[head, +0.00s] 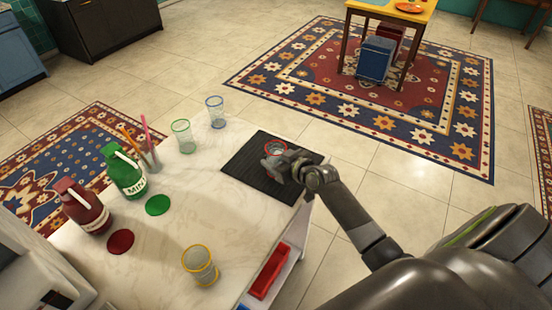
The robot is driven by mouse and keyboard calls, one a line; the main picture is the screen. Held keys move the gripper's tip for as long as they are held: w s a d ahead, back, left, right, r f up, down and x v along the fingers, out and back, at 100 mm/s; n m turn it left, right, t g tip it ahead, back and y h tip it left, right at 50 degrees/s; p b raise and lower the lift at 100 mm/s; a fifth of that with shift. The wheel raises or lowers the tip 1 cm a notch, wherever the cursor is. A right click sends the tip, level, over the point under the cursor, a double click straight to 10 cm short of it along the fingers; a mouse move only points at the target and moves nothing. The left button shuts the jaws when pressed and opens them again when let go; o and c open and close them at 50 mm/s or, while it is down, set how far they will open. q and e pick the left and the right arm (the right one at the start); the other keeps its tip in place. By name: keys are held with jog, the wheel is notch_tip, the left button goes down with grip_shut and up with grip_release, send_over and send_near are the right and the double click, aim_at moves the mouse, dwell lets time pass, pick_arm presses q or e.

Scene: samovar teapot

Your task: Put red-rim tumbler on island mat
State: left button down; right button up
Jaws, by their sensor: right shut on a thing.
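The red-rim tumbler (275,147) is at the black ribbed island mat (245,172), with its red rim showing just beyond my right gripper. My right gripper (275,160) reaches in from the right over the mat and is shut on the tumbler. The gripper hides most of the tumbler's body, so I cannot tell whether its base touches the mat. The mat lies near the right edge of the white marble island (180,225). My left gripper is not in view.
Green-rim (183,136), blue-rim (215,112) and yellow-rim (200,265) tumblers stand on the island. A green bottle (124,172), a red bottle (83,208), a straw holder (150,158), a green coaster (158,205) and a red coaster (121,241) are at left. A red tray (269,271) sits below the right edge.

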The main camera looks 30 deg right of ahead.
jog(key=o, duration=1)
jog(key=shift+f, duration=0.1)
jog(key=shift+c, duration=0.2)
jog(key=v, duration=1.2)
jog(key=shift+r, duration=0.25)
